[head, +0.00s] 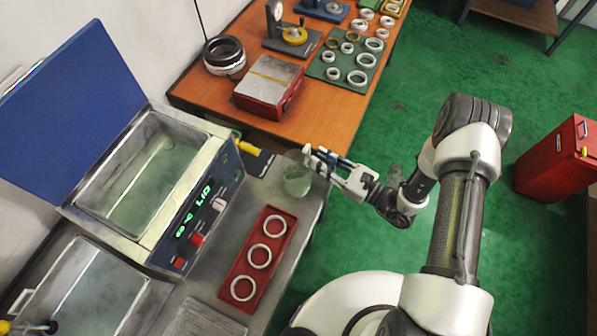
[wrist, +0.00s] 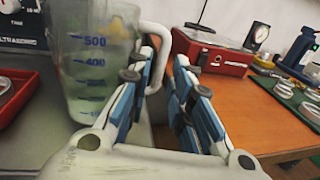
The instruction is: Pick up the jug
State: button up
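The jug (head: 297,181) is a clear, see-through measuring jug standing upright on the grey bench near its right edge. In the wrist view the jug (wrist: 88,65) fills the left side and shows blue volume marks. Its pale handle (wrist: 160,58) points right, towards my fingers. My gripper (head: 314,157) is at the jug's right side in the head view. In the wrist view my gripper (wrist: 163,72) is open, with a gap between its blue-sided fingers. The handle shows in that gap near the fingertips; I cannot tell whether a finger touches it.
A red tray (head: 236,286) with three rings lies on the bench near the jug. The ultrasonic cleaner (head: 190,200) stands left with its blue lid raised. A wooden table (head: 215,93) behind carries a red box (head: 270,86), gauges and rings. Green floor lies right.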

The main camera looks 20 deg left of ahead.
jog(key=b+x, duration=0.1)
jog(key=x, duration=0.4)
jog(key=shift+a+r, duration=0.1)
grip_shut()
dwell(0.8)
